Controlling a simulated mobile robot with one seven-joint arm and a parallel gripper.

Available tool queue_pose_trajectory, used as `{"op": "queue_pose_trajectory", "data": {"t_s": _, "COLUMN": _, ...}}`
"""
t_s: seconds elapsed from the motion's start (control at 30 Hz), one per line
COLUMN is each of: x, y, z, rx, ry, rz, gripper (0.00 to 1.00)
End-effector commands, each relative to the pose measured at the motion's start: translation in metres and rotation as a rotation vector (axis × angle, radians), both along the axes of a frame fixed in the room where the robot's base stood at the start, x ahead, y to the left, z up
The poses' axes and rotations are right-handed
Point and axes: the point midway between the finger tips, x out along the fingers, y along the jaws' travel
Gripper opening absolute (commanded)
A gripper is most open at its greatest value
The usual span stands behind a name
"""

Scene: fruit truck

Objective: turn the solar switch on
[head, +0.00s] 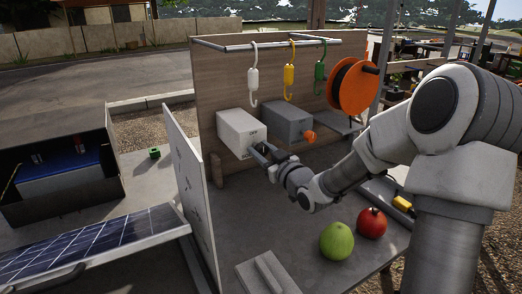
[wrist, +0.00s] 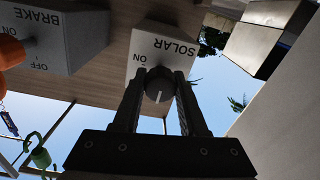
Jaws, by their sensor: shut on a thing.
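The solar switch is a white box (head: 240,132) on the wooden panel, left of the grey brake box (head: 287,124). In the wrist view the white box (wrist: 165,45) appears upside down, with SOLAR and ON readable. Its dark round knob (wrist: 158,86) sits between the fingers of my gripper (wrist: 158,76). A white mark on the knob points down in the wrist picture, away from the ON label. My gripper (head: 260,152) is at the box's front face in the head view, shut on the knob. The knob itself is hidden there.
The brake box has an orange knob (head: 309,136). Hooks hang above in white (head: 252,80), yellow (head: 289,75) and green (head: 320,70), beside an orange reel (head: 355,87). A white upright board (head: 190,185) stands left. A green fruit (head: 337,241) and red fruit (head: 372,222) lie in front.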

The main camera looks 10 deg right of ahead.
Motion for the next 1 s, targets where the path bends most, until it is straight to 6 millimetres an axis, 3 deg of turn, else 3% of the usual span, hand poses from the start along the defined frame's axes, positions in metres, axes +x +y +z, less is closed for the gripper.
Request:
{"op": "queue_pose_trajectory", "data": {"t_s": 0.47, "x": 0.0001, "y": 0.0004, "z": 0.0017, "rx": 0.102, "ry": 0.033, "rz": 0.001, "gripper": 0.00}}
{"op": "queue_pose_trajectory", "data": {"t_s": 1.0, "x": 0.0003, "y": -0.0002, "z": 0.0024, "rx": 0.558, "ry": 0.182, "rz": 0.001, "gripper": 0.00}}
